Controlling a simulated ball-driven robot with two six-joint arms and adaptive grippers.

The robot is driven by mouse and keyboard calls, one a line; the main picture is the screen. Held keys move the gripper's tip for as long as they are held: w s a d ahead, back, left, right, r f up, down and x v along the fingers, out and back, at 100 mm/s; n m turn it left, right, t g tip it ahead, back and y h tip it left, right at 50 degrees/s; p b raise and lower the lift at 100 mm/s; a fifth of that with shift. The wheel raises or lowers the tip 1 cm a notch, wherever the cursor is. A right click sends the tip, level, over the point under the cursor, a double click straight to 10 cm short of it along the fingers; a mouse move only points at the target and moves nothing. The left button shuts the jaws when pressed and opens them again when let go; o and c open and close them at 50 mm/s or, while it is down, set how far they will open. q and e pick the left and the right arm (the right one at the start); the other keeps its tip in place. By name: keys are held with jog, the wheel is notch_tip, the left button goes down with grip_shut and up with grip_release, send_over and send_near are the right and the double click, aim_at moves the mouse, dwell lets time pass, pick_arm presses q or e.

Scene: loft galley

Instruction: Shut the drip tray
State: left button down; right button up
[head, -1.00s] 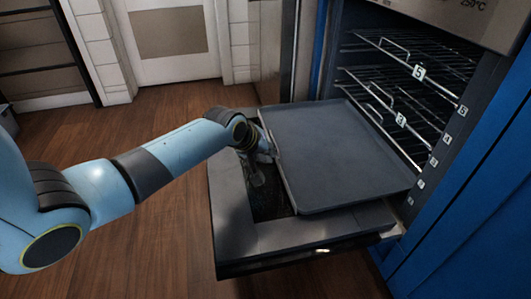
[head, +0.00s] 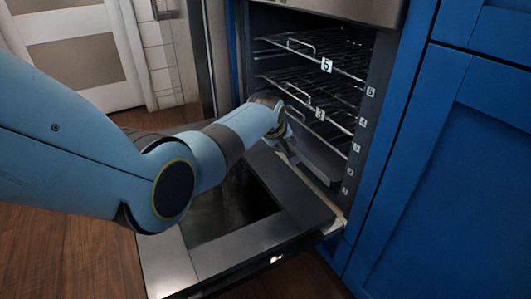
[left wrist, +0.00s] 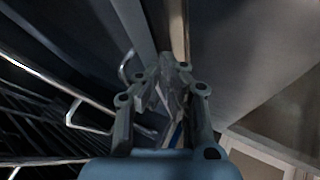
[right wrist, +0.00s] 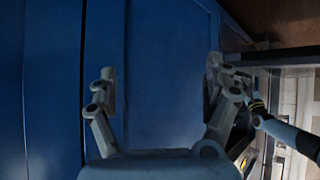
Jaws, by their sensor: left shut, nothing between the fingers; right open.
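The drip tray (head: 320,157) is a dark grey flat pan low in the oven, below the wire racks. Only a strip of it shows in the head view, to the right of my left gripper; my arm hides the rest, so I cannot tell how deep it sits. My left gripper (head: 292,155) is shut and empty at the oven's mouth, near the tray's front edge; whether it touches is unclear. It also shows in the left wrist view (left wrist: 168,75). My right gripper (right wrist: 162,72) is open and empty, facing a blue cabinet front.
The oven door (head: 240,250) is folded down below my left arm. Wire racks (head: 318,65) with small handles and number tags sit above the tray. Blue cabinets (head: 450,170) stand to the right. Wood floor (head: 40,250) is open at the left.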

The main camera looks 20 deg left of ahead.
aim_at(292, 137)
pick_arm(q)
jog(key=shift+w+d+b, duration=0.45)
jog(key=shift+w+d, duration=0.45)
jog(key=shift+w, duration=0.15)
jog(key=shift+w+d, duration=0.15)
jog(key=shift+w, duration=0.1)
pick_arm(e)
jog(key=shift+s+t, duration=0.3)
jog(key=shift+t, duration=0.7)
pick_arm(q)
jog(key=shift+r, duration=0.2)
pick_arm(e)
jog(key=shift+w, duration=0.1)
